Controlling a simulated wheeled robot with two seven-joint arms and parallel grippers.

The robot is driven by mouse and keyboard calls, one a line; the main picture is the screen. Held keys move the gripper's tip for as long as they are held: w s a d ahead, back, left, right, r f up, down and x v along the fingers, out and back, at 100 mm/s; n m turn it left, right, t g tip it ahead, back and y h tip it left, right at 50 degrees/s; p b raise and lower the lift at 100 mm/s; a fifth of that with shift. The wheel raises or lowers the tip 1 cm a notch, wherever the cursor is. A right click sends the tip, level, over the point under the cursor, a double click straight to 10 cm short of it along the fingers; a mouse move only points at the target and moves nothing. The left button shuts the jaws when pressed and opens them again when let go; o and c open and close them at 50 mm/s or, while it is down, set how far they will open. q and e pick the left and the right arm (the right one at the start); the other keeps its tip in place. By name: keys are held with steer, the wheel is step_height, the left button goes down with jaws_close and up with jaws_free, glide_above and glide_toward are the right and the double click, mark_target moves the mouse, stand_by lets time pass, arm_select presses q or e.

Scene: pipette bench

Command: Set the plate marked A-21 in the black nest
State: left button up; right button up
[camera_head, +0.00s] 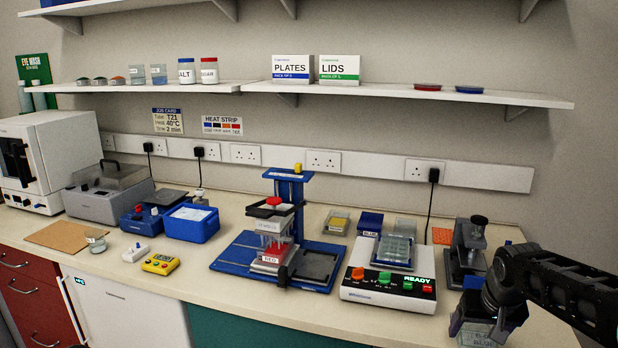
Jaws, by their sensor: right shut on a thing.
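My right gripper (492,303) comes in from the right edge at the lower right. A black square frame (318,265), perhaps the black nest, lies on the right part of a blue base (236,262) at mid bench. It looks empty. On the same base, a multi-tip head stands over a red-labelled block (269,260). My left gripper is not in view.
A white instrument (380,293) reading READY, with a clear plate (394,250) on top, stands between my right gripper and the blue base. A dark microscope-like device (467,250) stands behind the gripper. Small trays line the back.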

steer(key=s+a+f+n, duration=0.1)
steer(key=a+f, duration=0.3)
steer(key=a, duration=0.5)
steer(key=s+a+f+n+y, duration=0.1)
steer(key=s+a+f+n, duration=0.1)
steer(key=a+f, duration=0.3)
steer(key=a, duration=0.3)
steer(key=shift+a+f, duration=0.3)
steer(key=shift+a, duration=0.05)
